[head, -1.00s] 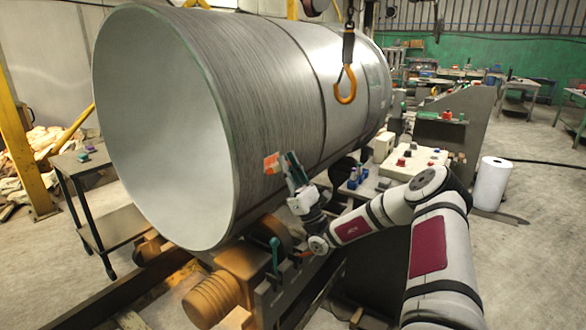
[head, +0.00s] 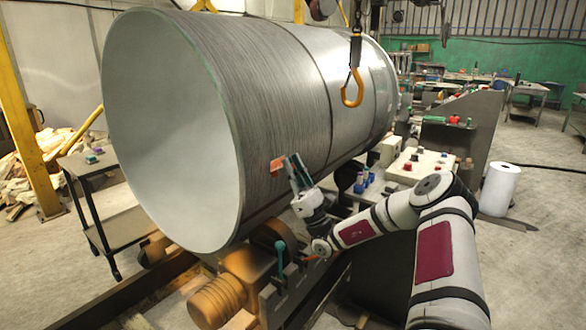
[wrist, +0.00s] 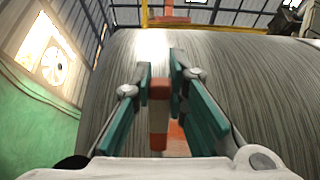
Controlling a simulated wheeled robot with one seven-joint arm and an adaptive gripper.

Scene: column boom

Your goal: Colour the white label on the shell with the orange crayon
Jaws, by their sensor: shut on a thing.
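The shell is the large grey metal cylinder (head: 290,95) lying on its side; its curved wall fills much of the wrist view (wrist: 245,75). The label (head: 278,164) is a small patch on its near side and looks mostly orange. Part of an orange patch also shows behind the fingers in the wrist view (wrist: 178,136). My gripper (head: 292,160) is just right of the label, close to the shell. In the wrist view its teal fingers (wrist: 160,66) are shut on the orange crayon (wrist: 159,88), which has a pale band. Whether the crayon touches the label is hidden.
An orange hook (head: 352,90) hangs in front of the shell. Orange rollers (head: 218,296) support the shell below. A control panel (head: 425,166) with buttons stands right of my gripper. A trolley table (head: 95,162) is at left, and a white roll (head: 499,188) stands at right.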

